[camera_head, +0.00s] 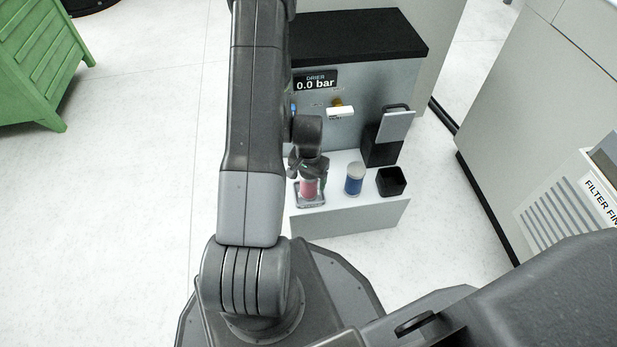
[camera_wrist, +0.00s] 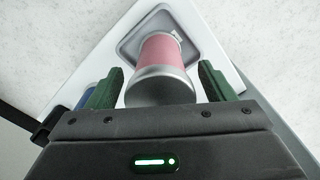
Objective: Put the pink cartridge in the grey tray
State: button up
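The pink cartridge (camera_head: 310,188) stands in the grey tray (camera_head: 316,203) on the white shelf. In the wrist view the cartridge (camera_wrist: 163,52), pink with a grey metal end, stands over the grey tray (camera_wrist: 129,47) and looks upright within its rim. Its lower end is partly hidden from view. My gripper (camera_wrist: 160,77) has its green fingers apart on either side of the cartridge, with a visible gap at each side. In the head view my gripper (camera_head: 308,171) is just above the cartridge, partly hidden by my arm.
A blue cartridge (camera_head: 354,180) with a pale top stands to the right on the white shelf (camera_head: 350,215). A black open box (camera_head: 391,182) is further right. Behind is the drier (camera_head: 345,85), its display reading 0.0 bar, with a white-handled valve (camera_head: 340,111) on its front.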

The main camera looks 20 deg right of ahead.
jog(key=shift+r, duration=0.1)
notch_tip(320, 180, up, 12)
jog(key=p, duration=0.5)
jog(key=shift+r, duration=0.1)
